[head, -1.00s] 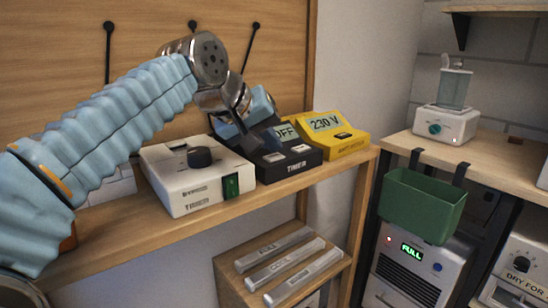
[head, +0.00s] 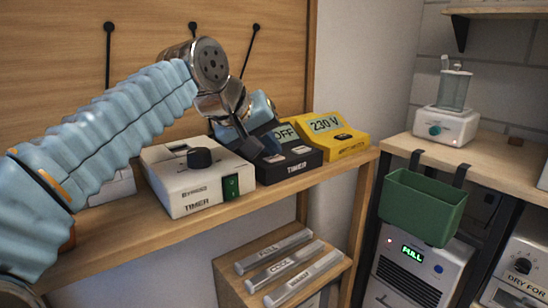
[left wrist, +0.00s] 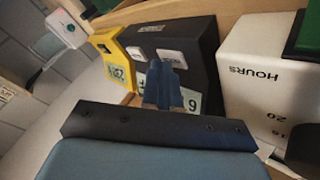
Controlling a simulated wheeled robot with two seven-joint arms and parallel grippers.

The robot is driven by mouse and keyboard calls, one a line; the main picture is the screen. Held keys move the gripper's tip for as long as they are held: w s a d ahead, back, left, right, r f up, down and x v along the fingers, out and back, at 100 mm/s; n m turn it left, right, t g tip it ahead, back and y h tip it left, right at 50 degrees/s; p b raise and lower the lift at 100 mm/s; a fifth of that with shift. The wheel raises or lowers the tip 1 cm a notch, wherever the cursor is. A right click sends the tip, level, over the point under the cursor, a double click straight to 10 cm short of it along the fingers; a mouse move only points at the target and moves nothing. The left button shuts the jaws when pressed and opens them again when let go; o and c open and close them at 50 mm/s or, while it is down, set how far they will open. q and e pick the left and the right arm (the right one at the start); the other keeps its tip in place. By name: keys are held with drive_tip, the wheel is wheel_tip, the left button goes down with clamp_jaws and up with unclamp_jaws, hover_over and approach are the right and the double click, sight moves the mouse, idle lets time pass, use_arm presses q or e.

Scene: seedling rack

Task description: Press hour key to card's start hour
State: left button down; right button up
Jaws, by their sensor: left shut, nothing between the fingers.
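The black timer (head: 290,170) sits on the wooden shelf, its display (head: 284,134) reading OFF in the head view. It has two white keys, one at the left (head: 276,158) and one at the right (head: 302,149); their labels are not readable. My left gripper (head: 268,148) is shut and empty, its tips close to the left key; contact cannot be told. In the left wrist view the shut fingers (left wrist: 164,84) point at the timer (left wrist: 200,42) and hide part of its display (left wrist: 192,103). No card with a start hour can be made out. My right gripper is out of view.
A white box with a black knob (head: 199,158) and green switch stands left of the timer. A yellow 230 V unit (head: 343,143) stands close on its right. A green bin (head: 424,208) hangs at the right. Labelled bars (head: 285,268) lie on a lower shelf.

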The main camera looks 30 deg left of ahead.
sight(270, 159)
use_arm(q)
drive_tip(key=shift+r+p, duration=0.8)
drive_tip(key=shift+p, duration=0.05)
drive_tip(key=shift+f, duration=0.1)
wheel_tip(270, 159, up, 3)
drive_tip(key=shift+f+p, duration=0.1)
drive_tip(key=shift+p, duration=0.85)
drive_tip(key=shift+r, duration=1.15)
drive_tip(key=shift+f, duration=0.1)
